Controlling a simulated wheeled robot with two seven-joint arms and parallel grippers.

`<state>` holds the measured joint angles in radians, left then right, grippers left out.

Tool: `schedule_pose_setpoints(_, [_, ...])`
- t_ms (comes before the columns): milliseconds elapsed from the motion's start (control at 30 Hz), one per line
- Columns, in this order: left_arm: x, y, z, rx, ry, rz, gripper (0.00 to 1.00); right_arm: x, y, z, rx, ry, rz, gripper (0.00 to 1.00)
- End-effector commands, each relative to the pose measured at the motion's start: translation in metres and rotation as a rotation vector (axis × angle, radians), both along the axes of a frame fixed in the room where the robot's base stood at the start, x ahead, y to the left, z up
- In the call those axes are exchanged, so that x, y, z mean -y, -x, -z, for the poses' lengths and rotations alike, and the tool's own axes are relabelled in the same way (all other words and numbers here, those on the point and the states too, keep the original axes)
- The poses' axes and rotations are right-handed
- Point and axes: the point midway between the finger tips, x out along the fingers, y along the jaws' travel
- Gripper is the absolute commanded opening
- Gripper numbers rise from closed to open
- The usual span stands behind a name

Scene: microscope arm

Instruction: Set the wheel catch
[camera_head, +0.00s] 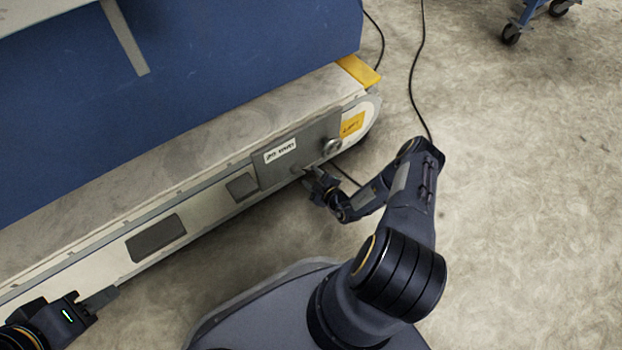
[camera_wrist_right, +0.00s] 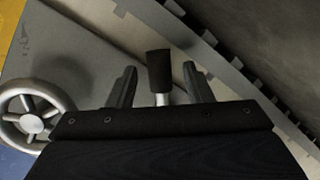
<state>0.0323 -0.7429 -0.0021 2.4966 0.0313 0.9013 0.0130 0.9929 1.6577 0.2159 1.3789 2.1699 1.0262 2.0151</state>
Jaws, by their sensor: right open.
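A short lever with a black block-shaped grip (camera_wrist_right: 159,70) on a pale stem stands between the two fingers of my right gripper (camera_wrist_right: 160,84) in the right wrist view. The fingers are open, with a gap on each side of the grip. A silver spoked handwheel (camera_wrist_right: 32,113) lies left of the gripper, apart from it. In the head view the wheel (camera_head: 332,146) sits on the grey panel (camera_head: 300,160) and my right gripper (camera_head: 308,176) is just below it; the lever is hard to make out there. My left gripper (camera_head: 100,298) is at the lower left, its jaw opening unclear.
The panel is on the side of a long pale base (camera_head: 90,258) under a large blue body (camera_head: 200,75). A white label (camera_head: 280,151) and a yellow label (camera_head: 352,124) flank the wheel. Dark cables (camera_head: 415,70) lie on the floor.

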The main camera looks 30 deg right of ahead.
Motion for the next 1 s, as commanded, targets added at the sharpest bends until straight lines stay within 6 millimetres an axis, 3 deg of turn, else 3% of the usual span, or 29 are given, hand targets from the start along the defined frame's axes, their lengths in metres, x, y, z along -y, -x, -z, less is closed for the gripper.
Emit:
schedule_pose_setpoints(333, [-0.0001, -0.0001, 0.0017, 0.000, 0.000, 0.000, 0.39, -0.0003, -0.0049, 0.0007, 0.000, 0.000, 0.000, 0.45])
schedule_pose_setpoints(667, [-0.0001, -0.0001, 0.0017, 0.000, 0.000, 0.000, 0.39, -0.0005, -0.0047, 0.0007, 0.000, 0.001, 0.000, 0.01])
schedule_pose_setpoints(1000, [0.0000, 0.0000, -0.0018, 0.000, 0.000, 0.000, 0.39, -0.0001, 0.0013, -0.0008, 0.000, 0.014, -0.001, 0.00])
